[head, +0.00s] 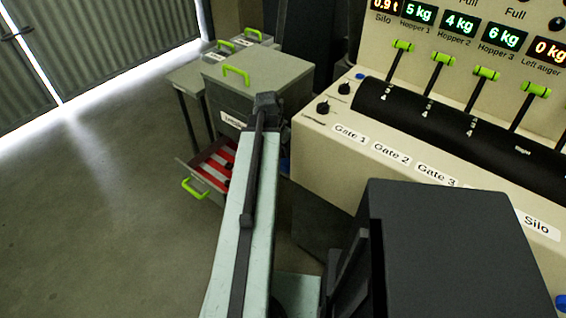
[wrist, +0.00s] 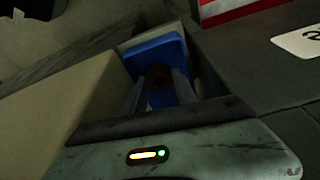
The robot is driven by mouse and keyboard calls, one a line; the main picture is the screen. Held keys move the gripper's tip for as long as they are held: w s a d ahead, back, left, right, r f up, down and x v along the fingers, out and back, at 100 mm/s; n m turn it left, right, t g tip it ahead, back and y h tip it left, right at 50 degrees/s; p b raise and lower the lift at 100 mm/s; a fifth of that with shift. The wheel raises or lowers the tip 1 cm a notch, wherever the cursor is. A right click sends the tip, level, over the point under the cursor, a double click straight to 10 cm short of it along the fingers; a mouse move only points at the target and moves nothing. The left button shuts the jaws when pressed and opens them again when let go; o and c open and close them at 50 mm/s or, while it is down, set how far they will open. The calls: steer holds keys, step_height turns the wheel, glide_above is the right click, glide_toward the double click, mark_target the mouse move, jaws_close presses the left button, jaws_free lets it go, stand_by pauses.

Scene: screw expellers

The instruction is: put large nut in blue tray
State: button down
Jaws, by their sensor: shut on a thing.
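In the wrist view my gripper (wrist: 159,86) is shut on a dark brown round thing with a hole, which looks like the large nut (wrist: 157,77). The blue tray (wrist: 150,47) is just beyond the fingertips, and the nut shows against it. I cannot tell whether the nut touches the tray. In the head view my arm hides the gripper and the nut. A small patch of blue shows right of my arm (head: 285,165), perhaps the tray.
A cream control panel (head: 330,128) with green-handled levers stands right. A grey cabinet (head: 228,90) stands behind my arm, with an open drawer (head: 195,172) holding red and white stripes. In the wrist view, a beige surface and dark surface flank the tray closely. Floor at left is clear.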

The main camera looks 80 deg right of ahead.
mark_target(282, 152)
step_height(282, 152, down, 4)
steer(key=b, duration=0.4)
steer(key=shift+f, duration=0.25)
steer(key=shift+r, duration=0.25)
steer(key=shift+f, duration=0.15)
steer(key=c, duration=1)
jaws_free()
steer(key=shift+o, duration=0.2)
steer(key=p+v, duration=1.1)
steer(key=v, duration=0.1)
steer(key=shift+w, duration=0.1)
